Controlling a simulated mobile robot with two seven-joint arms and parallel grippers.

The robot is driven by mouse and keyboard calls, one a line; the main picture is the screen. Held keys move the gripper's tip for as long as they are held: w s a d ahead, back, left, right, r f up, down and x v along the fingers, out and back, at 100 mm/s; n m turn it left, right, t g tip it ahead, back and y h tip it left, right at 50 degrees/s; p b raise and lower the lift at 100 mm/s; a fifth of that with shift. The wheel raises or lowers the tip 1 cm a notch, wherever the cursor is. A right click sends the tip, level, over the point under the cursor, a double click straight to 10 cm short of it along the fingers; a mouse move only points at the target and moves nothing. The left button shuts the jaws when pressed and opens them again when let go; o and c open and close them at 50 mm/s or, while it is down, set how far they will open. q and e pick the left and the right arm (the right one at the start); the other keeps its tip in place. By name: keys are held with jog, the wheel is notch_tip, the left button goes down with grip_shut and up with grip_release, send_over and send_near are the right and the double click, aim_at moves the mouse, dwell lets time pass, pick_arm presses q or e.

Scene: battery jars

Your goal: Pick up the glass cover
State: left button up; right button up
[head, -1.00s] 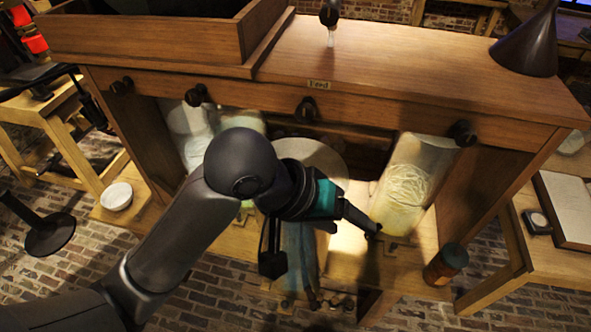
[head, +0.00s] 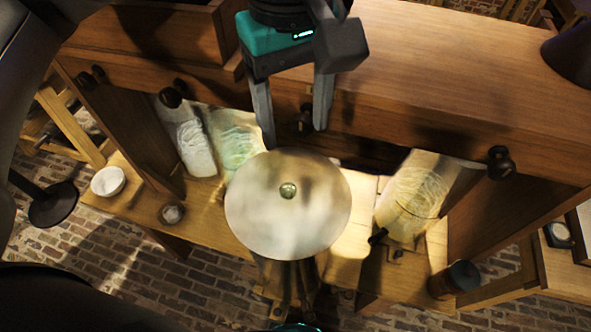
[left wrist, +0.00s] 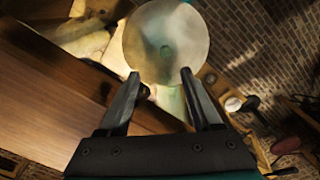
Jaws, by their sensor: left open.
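A round, pale, cloudy disc with a small knob at its centre, which looks like the glass cover (head: 287,225), is in front of the bench's lower opening. It also shows past the fingertips in the left wrist view (left wrist: 165,48). My left gripper (head: 295,137) is open and empty, with its fingers pointing down near the disc's far edge. In the left wrist view its two fingertips (left wrist: 160,73) are spread apart over the disc's near part. Whether they touch the disc I cannot tell. My right gripper is not in view.
Glass jars stand on the lower shelf, one on the right (head: 413,195) and two on the left (head: 236,142). The wooden bench top (head: 440,70) overhangs them, with dark knobs along its front. A white bowl (head: 108,181) and a dark-lidded jar (head: 455,280) are at the sides.

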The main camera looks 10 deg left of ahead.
pick_arm(q)
send_over(288, 189)
jog(key=shift+n, duration=0.3)
jog(key=f, duration=0.8)
jog(key=shift+d+f+b, duration=0.1)
jog(key=shift+d+b, duration=0.15)
jog(key=shift+b, duration=0.1)
jog(key=shift+f, duration=0.9)
jog(key=f, duration=0.4)
jog(key=shift+a+f, duration=0.25)
jog(key=shift+f, duration=0.05)
grip_shut()
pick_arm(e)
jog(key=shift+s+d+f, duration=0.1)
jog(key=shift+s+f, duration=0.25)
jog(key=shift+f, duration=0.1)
